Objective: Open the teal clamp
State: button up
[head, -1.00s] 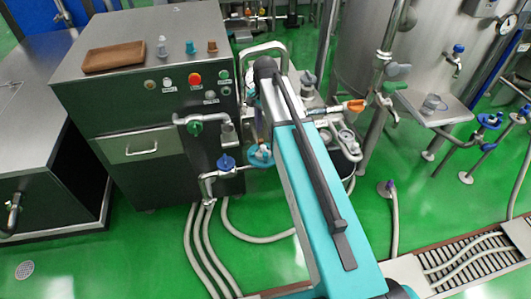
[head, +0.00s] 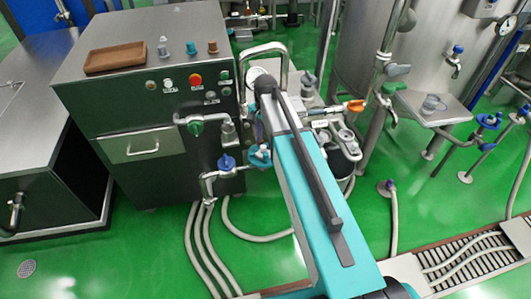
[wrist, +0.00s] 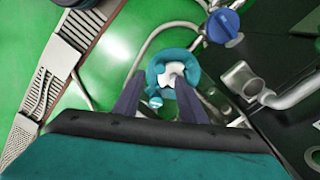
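The teal clamp (head: 259,158) is a ring on the pipework at the right side of the steel cabinet. In the wrist view the clamp (wrist: 188,63) shows a pale piece in its middle and a small teal knob on a stem toward me. My gripper (wrist: 158,82) has its two dark fingers spread apart, with the near side of the clamp and the knob between or just beyond them. Nothing is visibly gripped, and I cannot tell whether the fingers touch the clamp. In the head view my arm hides most of the gripper.
A blue valve handle (head: 226,162) and a green one (head: 195,128) are on pipes left of the clamp. The steel cabinet (head: 165,90) carries a brown tray (head: 115,57) on top. An orange-handled valve (head: 355,106) is to the right. Hoses (head: 203,245) run over the green floor.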

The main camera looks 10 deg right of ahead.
aim_at(265, 154)
jog(key=shift+f+p, duration=0.95)
jog(key=shift+f, duration=3.15)
grip_shut()
